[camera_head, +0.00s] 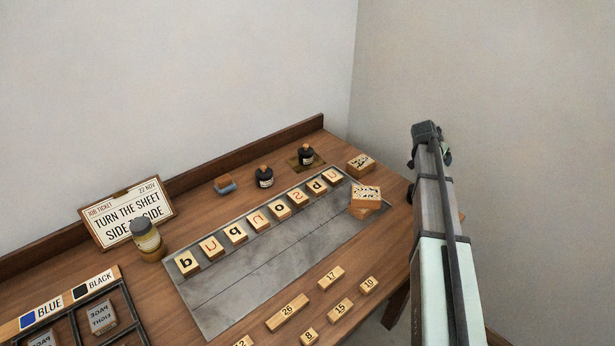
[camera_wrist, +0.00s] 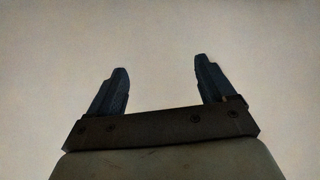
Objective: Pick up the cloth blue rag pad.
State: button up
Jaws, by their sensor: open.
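A small blue-grey pad with a brown top (camera_head: 225,184), which looks like the blue rag pad, lies on the wooden desk near its back edge, left of a dark ink bottle. My gripper (camera_wrist: 161,78) is open and empty in the wrist view, with only plain wall behind its two dark fingers. In the head view my arm rises at the right, its end high beside the desk and far to the right of the pad. The pad is not in the wrist view.
Two dark bottles (camera_head: 264,177) (camera_head: 306,155) stand right of the pad. A grey metal plate (camera_head: 270,272) with several letter blocks lies in front. An amber jar (camera_head: 147,240) and a job ticket sign (camera_head: 126,212) stand at the left. Numbered blocks (camera_head: 288,312) lie along the front.

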jog(key=w+a+r+m+y, duration=0.1)
jog(key=w+a+r, duration=0.15)
jog(key=a, duration=0.85)
jog(key=w+a+r+m+y, duration=0.1)
jog(key=w+a+r+y, duration=0.15)
jog(key=a, duration=0.85)
jog(key=w+a+r+m+y, duration=0.15)
jog(key=a+r, duration=0.25)
jog(key=a, duration=0.6)
jog(key=n+g+y, duration=0.1)
jog(key=n+g, duration=0.2)
jog(key=g, duration=0.3)
send_near(221, 179)
notch_tip(221, 179, down, 12)
jog(key=shift+w+r, duration=0.1)
jog(key=shift+r, duration=0.1)
jog(key=shift+c, duration=0.5)
jog(key=c, duration=1)
